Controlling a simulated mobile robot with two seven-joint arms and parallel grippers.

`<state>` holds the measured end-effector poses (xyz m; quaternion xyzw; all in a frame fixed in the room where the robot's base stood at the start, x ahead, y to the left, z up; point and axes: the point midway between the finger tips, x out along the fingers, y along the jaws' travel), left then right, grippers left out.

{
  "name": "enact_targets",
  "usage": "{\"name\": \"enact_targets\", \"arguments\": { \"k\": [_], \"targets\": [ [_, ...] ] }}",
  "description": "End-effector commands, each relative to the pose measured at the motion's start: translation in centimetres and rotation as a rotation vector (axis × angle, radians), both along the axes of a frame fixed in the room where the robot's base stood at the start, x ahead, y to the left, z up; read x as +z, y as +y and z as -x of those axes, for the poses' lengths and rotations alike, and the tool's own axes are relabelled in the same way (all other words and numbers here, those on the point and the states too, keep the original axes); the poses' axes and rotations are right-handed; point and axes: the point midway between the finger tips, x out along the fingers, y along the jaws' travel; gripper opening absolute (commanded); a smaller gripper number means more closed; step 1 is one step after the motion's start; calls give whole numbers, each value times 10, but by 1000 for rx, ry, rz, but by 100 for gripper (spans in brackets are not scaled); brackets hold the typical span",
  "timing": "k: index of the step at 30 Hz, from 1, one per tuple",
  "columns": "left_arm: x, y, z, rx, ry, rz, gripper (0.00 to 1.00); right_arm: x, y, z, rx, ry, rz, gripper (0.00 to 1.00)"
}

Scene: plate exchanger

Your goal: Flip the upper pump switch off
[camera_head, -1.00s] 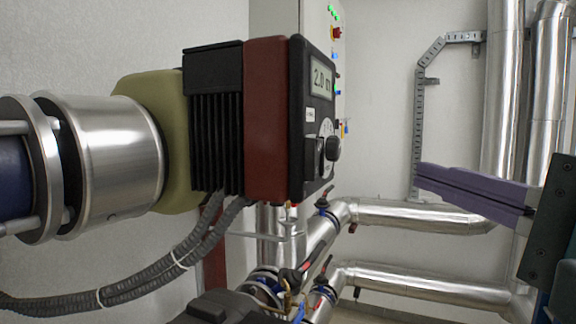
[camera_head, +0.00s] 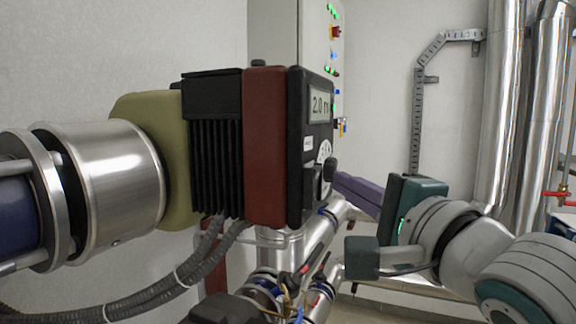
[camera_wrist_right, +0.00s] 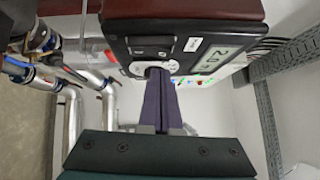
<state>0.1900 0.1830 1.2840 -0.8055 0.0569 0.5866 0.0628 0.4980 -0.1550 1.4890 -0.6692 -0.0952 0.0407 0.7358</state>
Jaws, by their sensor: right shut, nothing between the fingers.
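The upper pump (camera_head: 268,145) has a dark red body, black ribs and a black front with a display reading 2.0. Its front faces right and is seen at a steep angle in the head view. A black switch block (camera_head: 311,182) sits low on that front beside a round dial with a black knob (camera_head: 330,168). In the wrist view the switch block (camera_wrist_right: 151,44) lies just beyond the dial. My right gripper (camera_head: 340,182), with purple fingers, is shut and empty. Its tips (camera_wrist_right: 158,74) are at the dial in the wrist view; whether they touch is unclear. My left gripper is not in view.
Silver pipes (camera_head: 490,120) stand at the right, and more pipes with valves run below the pump. A control cabinet (camera_head: 290,35) with green lights stands behind. Grey corrugated hoses (camera_head: 180,275) hang beneath the pump. A metal cable tray (camera_head: 417,120) climbs the wall.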

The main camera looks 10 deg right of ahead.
Motion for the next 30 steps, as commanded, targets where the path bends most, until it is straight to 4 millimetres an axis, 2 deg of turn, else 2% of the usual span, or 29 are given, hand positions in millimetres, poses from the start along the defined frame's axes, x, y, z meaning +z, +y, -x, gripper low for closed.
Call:
{"name": "enact_targets", "arguments": {
  "k": [1, 5, 17, 21, 23, 30],
  "targets": [
    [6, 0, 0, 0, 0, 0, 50, 4, 5, -4, -1, 1, -3, 0],
    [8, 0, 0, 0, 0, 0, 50, 3, 12, -8, 0, -1, -2, 0],
    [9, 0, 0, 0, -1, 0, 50, 3, 13, -9, -1, 2, 2, 0],
    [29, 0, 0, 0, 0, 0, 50, 12, 17, -12, -3, 32, 43, 0],
    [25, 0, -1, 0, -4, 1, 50, 5, 17, -12, -3, 37, 53, 0],
    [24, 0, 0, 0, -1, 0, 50, 5, 17, -12, -2, 34, 51, 0]
  ]
}}
